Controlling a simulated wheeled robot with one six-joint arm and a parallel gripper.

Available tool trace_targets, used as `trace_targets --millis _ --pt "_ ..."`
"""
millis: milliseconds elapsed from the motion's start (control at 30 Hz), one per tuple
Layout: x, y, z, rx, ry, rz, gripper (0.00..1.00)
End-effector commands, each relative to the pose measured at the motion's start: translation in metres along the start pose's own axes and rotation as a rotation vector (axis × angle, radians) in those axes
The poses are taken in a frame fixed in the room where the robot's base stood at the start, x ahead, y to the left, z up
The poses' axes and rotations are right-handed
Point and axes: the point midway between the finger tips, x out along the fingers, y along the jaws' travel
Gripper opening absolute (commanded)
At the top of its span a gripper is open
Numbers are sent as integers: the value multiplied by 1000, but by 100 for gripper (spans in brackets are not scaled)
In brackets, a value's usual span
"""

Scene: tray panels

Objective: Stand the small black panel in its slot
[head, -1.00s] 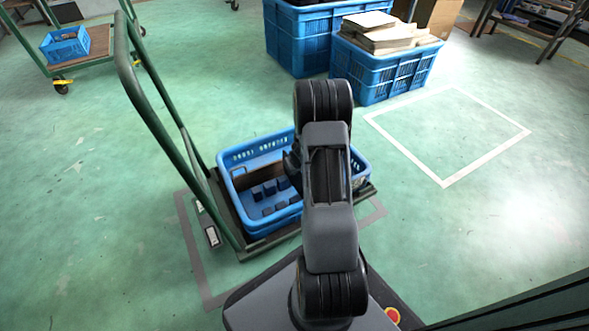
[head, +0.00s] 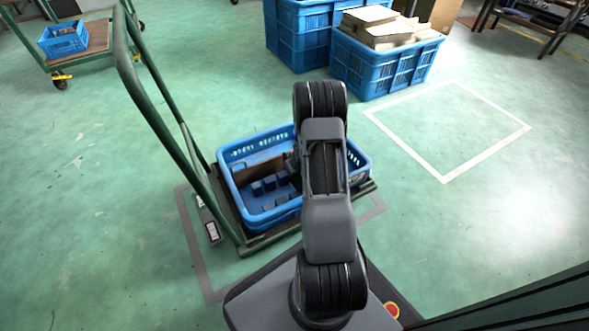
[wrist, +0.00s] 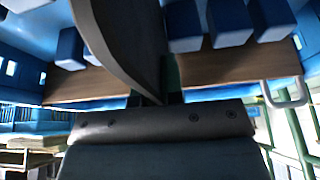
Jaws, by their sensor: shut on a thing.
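My gripper (head: 292,163) is inside the blue tray, partly hidden behind my own arm in the head view. In the wrist view a dark, flat piece, taken as the small black panel (wrist: 135,35), runs upward in the picture from the gripper. Where finger ends and panel begins is hard to tell. The gripper is shut on it. The blue tray (head: 233,187) holds several dark blue blocks (head: 270,184), with gaps between them. The blocks (wrist: 232,22) also show at the top of the wrist view. Which gap is the slot, I cannot tell.
The tray rests on a green-framed cart (head: 160,115) with a tall handle at left. Blue crates (head: 385,75) stand behind. Floor at right is clear.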

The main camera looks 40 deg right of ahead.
Motion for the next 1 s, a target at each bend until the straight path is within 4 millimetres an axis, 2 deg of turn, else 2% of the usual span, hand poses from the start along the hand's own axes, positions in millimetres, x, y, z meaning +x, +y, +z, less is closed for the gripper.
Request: trace_targets --millis 500,533,800,1000 --pt "4 0 2 -1 0 1 0" --pt "4 0 2 -1 0 1 11" --pt "4 0 2 -1 0 1 37" --pt "4 0 2 -1 0 1 38"
